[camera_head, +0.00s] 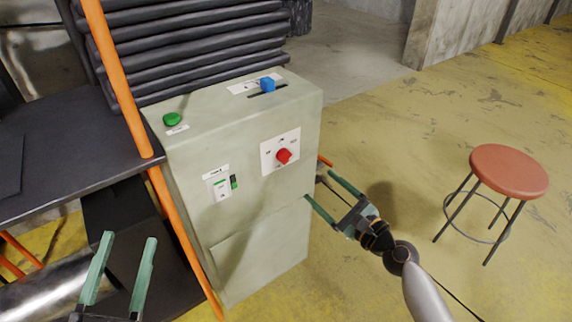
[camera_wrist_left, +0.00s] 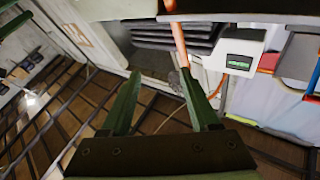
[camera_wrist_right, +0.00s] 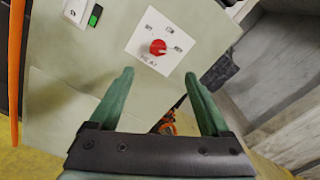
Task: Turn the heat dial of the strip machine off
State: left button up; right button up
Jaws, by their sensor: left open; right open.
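The strip machine (camera_head: 250,225) is a pale grey-green cabinet in the middle of the head view. Its red heat dial (camera_head: 284,156) sits on a white plate on the front face. The dial also shows in the right wrist view (camera_wrist_right: 158,47), above the word HEAT, with small marks around it. I cannot tell which mark it points to. My right gripper (camera_head: 318,184) is open and empty, below and right of the dial and apart from it. In its wrist view the dial lies beyond and between the fingertips. My left gripper (camera_head: 129,238) is open and empty, left of the cabinet.
The cabinet also has a green button (camera_head: 172,119), a blue slider knob (camera_head: 267,84) and a small switch (camera_head: 221,189). An orange post (camera_head: 122,75) runs along its left side by a dark table (camera_head: 75,170). A red stool (camera_head: 508,171) stands right on open yellow floor.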

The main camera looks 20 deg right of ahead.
send_near(289, 159)
jog(key=w, duration=0.2)
jog(key=x, duration=0.4)
jog(key=b+x, duration=0.1)
jog(key=x, duration=0.1)
jog(key=shift+a, duration=0.3)
jog(key=shift+w+a, duration=0.15)
jog(key=shift+w, duration=0.15)
pick_arm(q)
notch_tip(289, 159, up, 6)
jog(key=s+m+t+h, duration=0.1)
jog(key=s+m+h, duration=0.1)
jog(key=h, duration=0.1)
jog(key=shift+s+d+m+t+h, duration=0.3)
jog(key=shift+s+h, duration=0.1)
jog(key=shift+f, duration=0.1)
pick_arm(e)
grip_shut()
